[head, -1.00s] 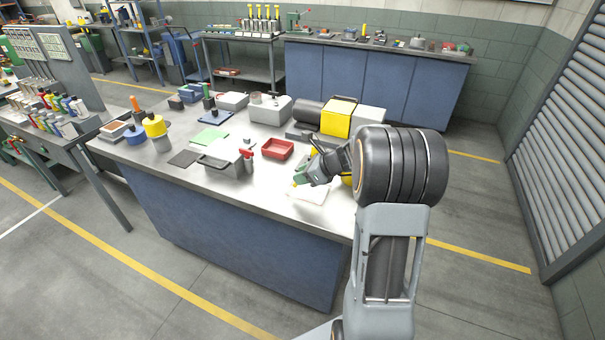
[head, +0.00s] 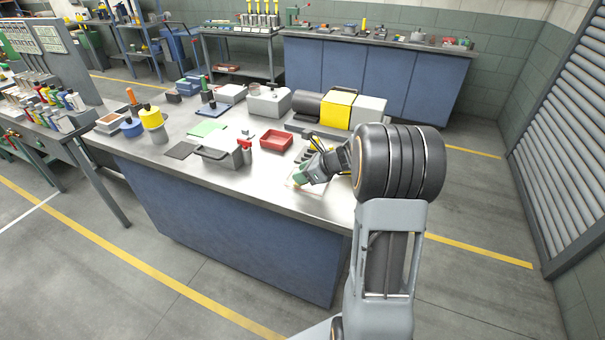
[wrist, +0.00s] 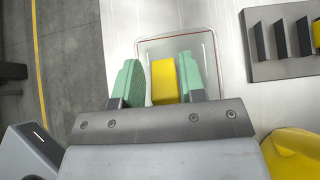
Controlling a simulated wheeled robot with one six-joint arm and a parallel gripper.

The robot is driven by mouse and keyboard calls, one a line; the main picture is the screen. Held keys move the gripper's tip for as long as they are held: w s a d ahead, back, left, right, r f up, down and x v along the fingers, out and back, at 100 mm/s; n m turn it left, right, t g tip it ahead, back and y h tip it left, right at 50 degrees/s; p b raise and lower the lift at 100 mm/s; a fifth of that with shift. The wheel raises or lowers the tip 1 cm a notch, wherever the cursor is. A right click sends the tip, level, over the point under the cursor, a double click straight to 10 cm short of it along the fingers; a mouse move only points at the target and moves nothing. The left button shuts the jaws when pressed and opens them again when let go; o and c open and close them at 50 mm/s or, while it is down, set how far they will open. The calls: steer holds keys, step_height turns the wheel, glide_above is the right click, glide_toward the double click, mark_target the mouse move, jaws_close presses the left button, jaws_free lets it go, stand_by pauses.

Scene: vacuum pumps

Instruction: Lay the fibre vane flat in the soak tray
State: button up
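The fibre vane, a yellow block (wrist: 165,82), sits between the green fingertips of my gripper (wrist: 163,84) in the wrist view. The soak tray, a shallow clear tray with a thin reddish rim (wrist: 212,48), lies below and behind the fingers. In the head view, my gripper (head: 304,179) is over the tray near the bench's front edge, with a small yellow spot at its tip. My arm covers part of that area. The vane's height above the tray is unclear.
A grey rack with dark upright slats (wrist: 284,42) stands right of the tray. A yellow rounded thing (wrist: 300,152) is close at lower right. A red tray (head: 277,140), a grey handled carrier (head: 225,156) and a yellow-and-grey pump (head: 339,109) stand on the bench.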

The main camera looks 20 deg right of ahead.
steer(key=shift+o, duration=1.4)
steer(key=shift+s+a+f, duration=0.1)
steer(key=shift+s+f, duration=0.1)
steer(key=shift+f, duration=0.45)
steer(key=shift+s+r, duration=0.15)
steer(key=shift+r, duration=0.1)
steer(key=w+v, duration=0.1)
steer(key=v, duration=1.3)
steer(key=shift+r, duration=0.4)
